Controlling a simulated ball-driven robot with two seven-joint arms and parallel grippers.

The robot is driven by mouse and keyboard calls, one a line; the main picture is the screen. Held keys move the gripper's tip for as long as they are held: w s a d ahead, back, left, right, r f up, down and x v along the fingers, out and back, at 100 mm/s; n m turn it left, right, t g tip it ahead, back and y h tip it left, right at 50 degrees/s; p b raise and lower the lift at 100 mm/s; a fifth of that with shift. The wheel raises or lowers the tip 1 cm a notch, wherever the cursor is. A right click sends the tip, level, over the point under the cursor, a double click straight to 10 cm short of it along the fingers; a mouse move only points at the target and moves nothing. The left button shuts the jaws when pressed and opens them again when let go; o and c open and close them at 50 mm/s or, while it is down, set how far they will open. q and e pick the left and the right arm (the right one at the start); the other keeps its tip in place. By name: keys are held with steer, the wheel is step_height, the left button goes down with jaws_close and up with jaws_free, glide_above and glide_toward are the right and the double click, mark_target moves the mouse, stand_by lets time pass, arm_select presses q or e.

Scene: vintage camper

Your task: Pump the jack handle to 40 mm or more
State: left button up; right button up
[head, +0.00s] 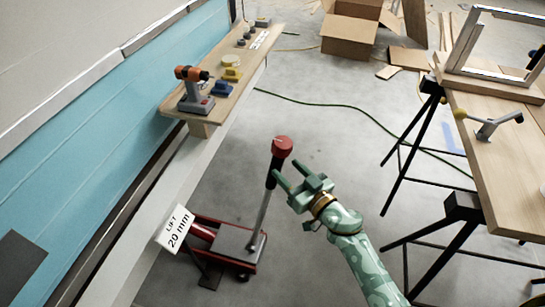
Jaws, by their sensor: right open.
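The jack (229,243) is a red and grey floor jack standing on the concrete floor beside the camper's lower edge. Its handle (265,205) rises from the base, leaning slightly right, with a black grip and a red knob (282,146) on top. My right gripper (281,180) is green, open and empty. Its fingers point left toward the black upper part of the handle; whether they touch it I cannot tell. My left gripper is not in view.
A wooden shelf (232,85) on the camper side holds an orange drill (193,90) and small tools. A workbench (500,150) on black trestles stands at right. A green cord (340,104) crosses the floor. A cardboard box (350,35) stands at the back.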

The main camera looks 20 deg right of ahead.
mark_target(282, 164)
steer(key=b+x, duration=0.1)
steer(key=x, duration=0.5)
steer(key=shift+w+f+b, duration=0.15)
steer(key=shift+w+b, duration=0.1)
steer(key=shift+b, duration=0.1)
steer(key=shift+w+a, duration=0.15)
steer(key=shift+w, duration=0.25)
steer(key=c, duration=1.1)
steer(key=shift+s, duration=0.1)
jaws_close()
